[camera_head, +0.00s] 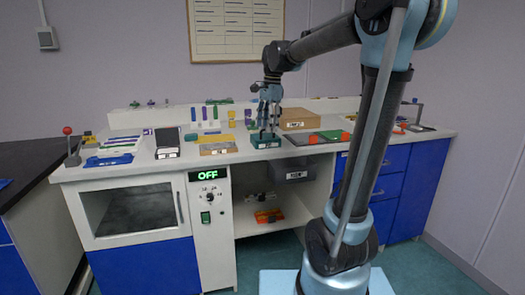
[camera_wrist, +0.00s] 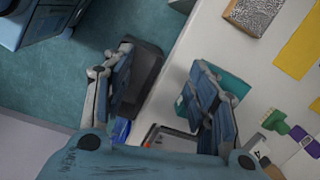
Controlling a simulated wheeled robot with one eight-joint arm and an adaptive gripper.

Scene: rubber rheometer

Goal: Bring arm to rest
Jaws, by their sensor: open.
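My gripper (camera_head: 268,125) hangs pointing down over the front part of the white bench (camera_head: 330,160), at the end of my raised, bent arm. In the wrist view my gripper's two fingers (camera_wrist: 160,95) are spread wide apart, with nothing held between them. A small teal box (camera_head: 266,141) with a white label stands on the bench just below the fingertips. It also shows in the wrist view, partly hidden behind the right finger (camera_wrist: 232,82). I cannot tell whether the fingertips touch it.
A wooden box (camera_head: 298,119) and flat green and dark mats stand right of my gripper. A display (camera_head: 208,175) reads OFF. Floor is free in front.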

